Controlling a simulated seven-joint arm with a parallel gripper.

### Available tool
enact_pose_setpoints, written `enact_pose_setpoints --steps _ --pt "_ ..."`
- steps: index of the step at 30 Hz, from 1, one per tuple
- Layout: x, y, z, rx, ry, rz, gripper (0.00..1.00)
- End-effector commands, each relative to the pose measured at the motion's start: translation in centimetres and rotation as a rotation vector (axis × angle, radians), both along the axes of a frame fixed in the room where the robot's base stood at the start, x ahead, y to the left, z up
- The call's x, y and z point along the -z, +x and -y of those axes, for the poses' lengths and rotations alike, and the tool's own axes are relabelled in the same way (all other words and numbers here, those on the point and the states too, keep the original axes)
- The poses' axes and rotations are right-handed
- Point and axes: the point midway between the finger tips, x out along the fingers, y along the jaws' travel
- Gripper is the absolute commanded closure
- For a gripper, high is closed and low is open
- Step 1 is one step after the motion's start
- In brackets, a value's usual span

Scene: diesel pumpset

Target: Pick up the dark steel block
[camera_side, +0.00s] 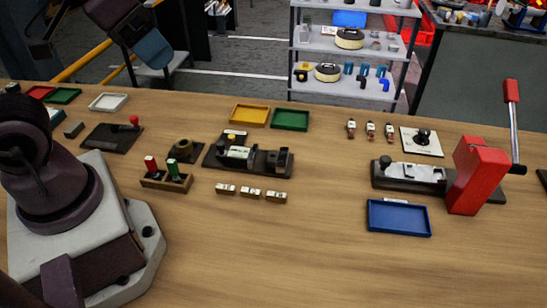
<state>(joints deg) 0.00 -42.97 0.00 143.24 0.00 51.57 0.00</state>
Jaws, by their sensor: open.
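A small dark grey block (74,130) lies on the wooden table at the left, just left of a flat dark plate with a red-knobbed lever. It looks like the dark steel block, and nothing touches it from above. My gripper's fingers do not show in the side view. My arm's base stands at the lower left, close in front of the block.
A rack with red and green handles (166,180) and a dark fixture (248,156) stand right of the block. A white tray (109,102) lies behind it. A red lever press (477,175) and blue tray (398,218) are at the right. The front middle is clear.

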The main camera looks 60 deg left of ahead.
Motion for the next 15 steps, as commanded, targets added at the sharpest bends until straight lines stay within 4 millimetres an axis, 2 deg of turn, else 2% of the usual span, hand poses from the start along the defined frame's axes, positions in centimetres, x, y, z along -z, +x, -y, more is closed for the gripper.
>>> enact_pose_setpoints --steps 10,15 --pt "0.1 0.0 -0.1 -0.004 0.000 -0.006 0.23" --pt "2.1 1.0 -0.4 -0.019 0.002 -0.119 0.23"
